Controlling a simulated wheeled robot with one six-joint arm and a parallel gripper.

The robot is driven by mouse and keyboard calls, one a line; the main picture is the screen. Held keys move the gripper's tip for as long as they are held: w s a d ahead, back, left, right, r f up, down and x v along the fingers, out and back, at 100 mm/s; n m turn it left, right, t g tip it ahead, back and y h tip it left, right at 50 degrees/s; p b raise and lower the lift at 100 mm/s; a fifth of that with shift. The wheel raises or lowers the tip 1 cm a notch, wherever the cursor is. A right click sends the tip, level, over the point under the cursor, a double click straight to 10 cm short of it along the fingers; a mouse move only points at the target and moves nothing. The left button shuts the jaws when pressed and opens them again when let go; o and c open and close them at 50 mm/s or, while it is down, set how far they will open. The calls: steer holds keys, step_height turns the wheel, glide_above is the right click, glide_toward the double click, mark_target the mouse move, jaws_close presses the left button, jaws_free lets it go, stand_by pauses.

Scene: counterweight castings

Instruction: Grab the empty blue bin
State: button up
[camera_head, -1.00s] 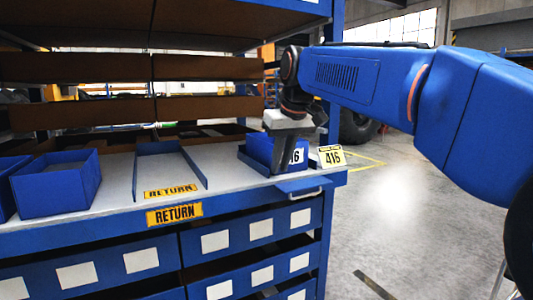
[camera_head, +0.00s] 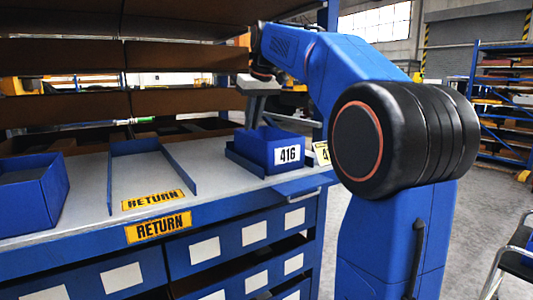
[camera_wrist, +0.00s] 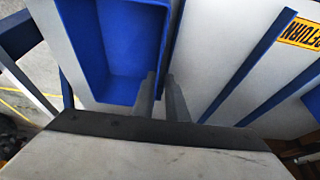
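The blue bin (camera_head: 268,151) with the white label 416 (camera_head: 288,155) stands upright on the grey worktop at its right end. The wrist view looks down into the bin (camera_wrist: 115,50), and its inside looks empty. My gripper (camera_head: 252,122) points down at the back left rim of the bin. In the wrist view its two fingers (camera_wrist: 161,76) are a little apart, near the bin's right-hand wall. The fingers look open; I cannot tell whether either touches the wall.
A tray-like slot with low blue side rails (camera_head: 180,170) and a yellow RETURN sign (camera_head: 158,226) lies left of the bin. Another blue bin (camera_head: 32,200) stands at the far left. Brown shelf boards (camera_head: 185,57) rise behind the worktop.

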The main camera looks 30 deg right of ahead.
mark_target(247, 152)
steer(key=x, duration=1.2)
steer(key=shift+d+f, duration=0.1)
steer(key=shift+f, duration=0.15)
jaws_close()
steer(key=shift+r, duration=0.1)
